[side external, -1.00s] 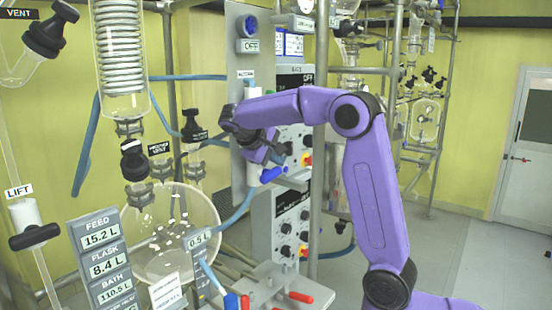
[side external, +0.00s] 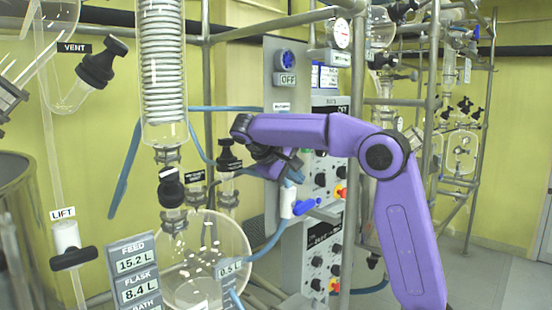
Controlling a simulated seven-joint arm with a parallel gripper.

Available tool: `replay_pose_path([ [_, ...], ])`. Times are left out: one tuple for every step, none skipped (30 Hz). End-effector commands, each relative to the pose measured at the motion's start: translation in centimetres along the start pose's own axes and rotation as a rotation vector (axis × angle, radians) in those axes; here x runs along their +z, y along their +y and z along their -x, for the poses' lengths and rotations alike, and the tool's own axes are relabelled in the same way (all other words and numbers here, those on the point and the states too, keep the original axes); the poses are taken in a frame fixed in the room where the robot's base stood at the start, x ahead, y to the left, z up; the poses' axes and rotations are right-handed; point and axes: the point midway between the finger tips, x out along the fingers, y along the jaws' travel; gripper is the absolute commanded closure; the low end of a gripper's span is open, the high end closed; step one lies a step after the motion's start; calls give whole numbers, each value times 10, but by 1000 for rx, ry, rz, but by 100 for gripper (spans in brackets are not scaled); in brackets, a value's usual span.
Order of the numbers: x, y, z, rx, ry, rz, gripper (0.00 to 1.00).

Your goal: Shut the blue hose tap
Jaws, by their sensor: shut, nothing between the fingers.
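The blue hose tap has a blue lever handle (side external: 307,206) on a white body (side external: 288,202), in front of the grey panel in the side external view. The lever points sideways to the right and tilts slightly up. A blue hose (side external: 268,245) runs down and left from below the body. My gripper (side external: 290,172) is shut and empty, a little above and left of the lever. It appears apart from the lever, though depth is hard to judge. Its fingertips are small and partly lost against the blue hose and my purple hand.
A round glass flask (side external: 228,247) and a glass column with a coil (side external: 163,70) stand left of the tap. A control box with knobs (side external: 322,245) is close behind and right. A metal post (side external: 346,245) rises near my arm.

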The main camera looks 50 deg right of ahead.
Motion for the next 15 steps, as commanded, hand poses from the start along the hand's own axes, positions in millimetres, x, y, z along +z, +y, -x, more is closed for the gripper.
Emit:
replay_pose_path([
  [0, -1, 12, -1, 5, -1, 100],
  [-1, 0, 17, 0, 4, -1, 100],
  [-1, 0, 24, 0, 4, 0, 100],
  [-1, -1, 30, 0, 3, 0, 100],
  [-1, -1, 35, 0, 5, 0, 100],
  [0, -1, 42, -1, 4, -1, 100],
  [-1, 0, 46, 0, 3, -1, 100],
  [-1, 0, 51, 0, 3, 0, 100],
  [-1, -1, 57, 0, 3, 0, 100],
  [-1, -1, 61, -1, 3, 0, 100],
  [0, -1, 65, -1, 3, -1, 100],
  [0, -1, 70, -1, 2, -1, 100],
  [-1, 0, 73, 0, 2, 0, 100],
  [-1, 0, 76, 0, 2, 0, 100],
  [-1, 0, 80, 1, 2, -1, 100],
])
